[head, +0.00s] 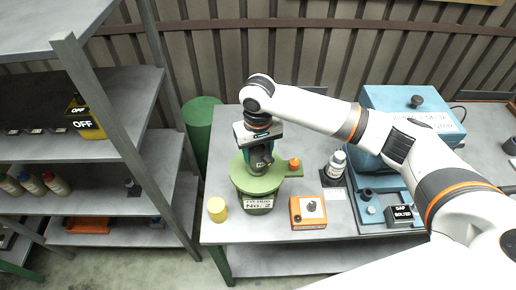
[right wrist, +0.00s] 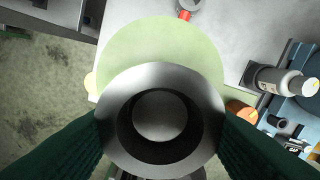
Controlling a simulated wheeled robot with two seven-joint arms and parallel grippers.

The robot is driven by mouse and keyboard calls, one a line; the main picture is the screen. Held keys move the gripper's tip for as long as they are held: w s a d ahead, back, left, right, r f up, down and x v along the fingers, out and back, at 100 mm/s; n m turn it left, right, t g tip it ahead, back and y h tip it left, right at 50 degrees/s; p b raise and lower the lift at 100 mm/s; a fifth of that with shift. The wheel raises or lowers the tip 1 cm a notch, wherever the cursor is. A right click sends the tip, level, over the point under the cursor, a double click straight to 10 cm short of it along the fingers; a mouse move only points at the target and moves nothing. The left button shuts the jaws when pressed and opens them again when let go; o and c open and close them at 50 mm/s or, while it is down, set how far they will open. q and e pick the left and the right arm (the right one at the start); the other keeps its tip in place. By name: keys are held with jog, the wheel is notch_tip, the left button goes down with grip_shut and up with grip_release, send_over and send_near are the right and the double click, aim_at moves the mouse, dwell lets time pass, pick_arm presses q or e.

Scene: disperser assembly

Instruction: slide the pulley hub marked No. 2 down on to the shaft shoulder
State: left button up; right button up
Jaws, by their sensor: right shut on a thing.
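My right gripper (head: 259,166) points down over the round green stand (head: 243,182) on the bench. In the right wrist view its dark green fingers (right wrist: 160,135) are shut on a grey metal ring-shaped hub (right wrist: 160,77), one on each side. A pale round face (right wrist: 160,117) shows inside the hub's bore; I cannot tell if it is the shaft end. The hub is above the stand's light green disc (right wrist: 150,40). A label (head: 258,202) on the stand's front reads "No. 2". The shaft shoulder is hidden. My left gripper is not in view.
A yellow cylinder (head: 217,209) stands left of the stand, and an orange box (head: 308,212) to its right. Grey shelves (head: 105,200) are at the left. The bench front is clear.

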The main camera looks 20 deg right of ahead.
aim_at(258, 159)
jog(key=shift+f+b, duration=0.45)
jog(key=shift+f, duration=1.35)
jog(key=o, duration=1.5)
jog(key=shift+r, duration=0.4)
notch_tip(258, 159, up, 10)
jog(key=b, duration=0.3)
jog(key=shift+r+b, duration=0.25)
jog(key=shift+b, duration=0.15)
jog(key=shift+r, duration=0.4)
